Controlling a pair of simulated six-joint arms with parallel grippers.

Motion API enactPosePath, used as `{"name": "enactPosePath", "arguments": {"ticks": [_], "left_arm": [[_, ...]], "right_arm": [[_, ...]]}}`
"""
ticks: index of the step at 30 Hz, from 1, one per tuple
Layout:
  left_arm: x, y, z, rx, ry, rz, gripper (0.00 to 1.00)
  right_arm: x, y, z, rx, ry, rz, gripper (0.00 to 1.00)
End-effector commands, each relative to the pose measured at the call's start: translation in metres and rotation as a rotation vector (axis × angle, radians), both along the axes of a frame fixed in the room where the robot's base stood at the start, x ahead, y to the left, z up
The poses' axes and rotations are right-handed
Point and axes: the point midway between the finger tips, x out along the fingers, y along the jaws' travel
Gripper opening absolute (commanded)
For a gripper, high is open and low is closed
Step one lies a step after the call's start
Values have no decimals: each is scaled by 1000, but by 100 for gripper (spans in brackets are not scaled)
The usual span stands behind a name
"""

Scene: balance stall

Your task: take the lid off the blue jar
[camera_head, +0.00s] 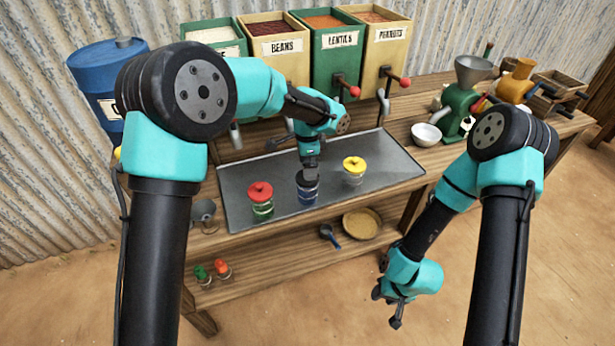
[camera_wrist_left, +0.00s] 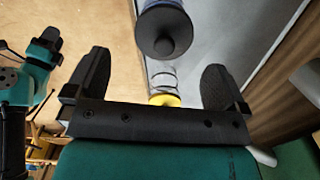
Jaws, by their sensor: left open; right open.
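The blue jar (camera_head: 307,196) stands on the grey metal tray (camera_head: 235,205) between the red-lidded jar (camera_head: 261,205) and the yellow-lidded jar (camera_head: 353,174). My left gripper (camera_head: 310,175) is over the blue jar and partly hides its top. In the left wrist view, the jar's dark round lid (camera_wrist_left: 165,31) with a knob is on the jar, ahead of the fingertips and roughly between their lines. The left gripper (camera_wrist_left: 157,65) is open, with nothing between its fingers. My right gripper (camera_head: 396,308) is open and empty, low in front of the bench's right part.
Labelled bins (camera_head: 335,55) with red-knobbed levers stand behind the tray. A white bowl (camera_head: 426,135) and a green grinder (camera_head: 458,112) are to the right. A woven basket (camera_head: 362,224) and a blue scoop (camera_head: 329,236) lie on the lower shelf.

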Motion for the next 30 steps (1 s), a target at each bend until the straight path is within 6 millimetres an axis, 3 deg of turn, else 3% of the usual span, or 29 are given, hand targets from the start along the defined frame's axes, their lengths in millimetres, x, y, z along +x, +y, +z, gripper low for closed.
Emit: {"name": "enactPosePath", "arguments": {"ticks": [13, 24, 30], "left_arm": [[1, 1, -6, 0, 0, 0, 100], [5, 4, -50, 1, 0, 1, 100], [5, 4, -55, 0, -1, 0, 100]], "right_arm": [[0, 0, 0, 0, 0, 0, 43], [0, 0, 0, 0, 0, 0, 43], [0, 0, 0, 0, 0, 0, 43]]}}
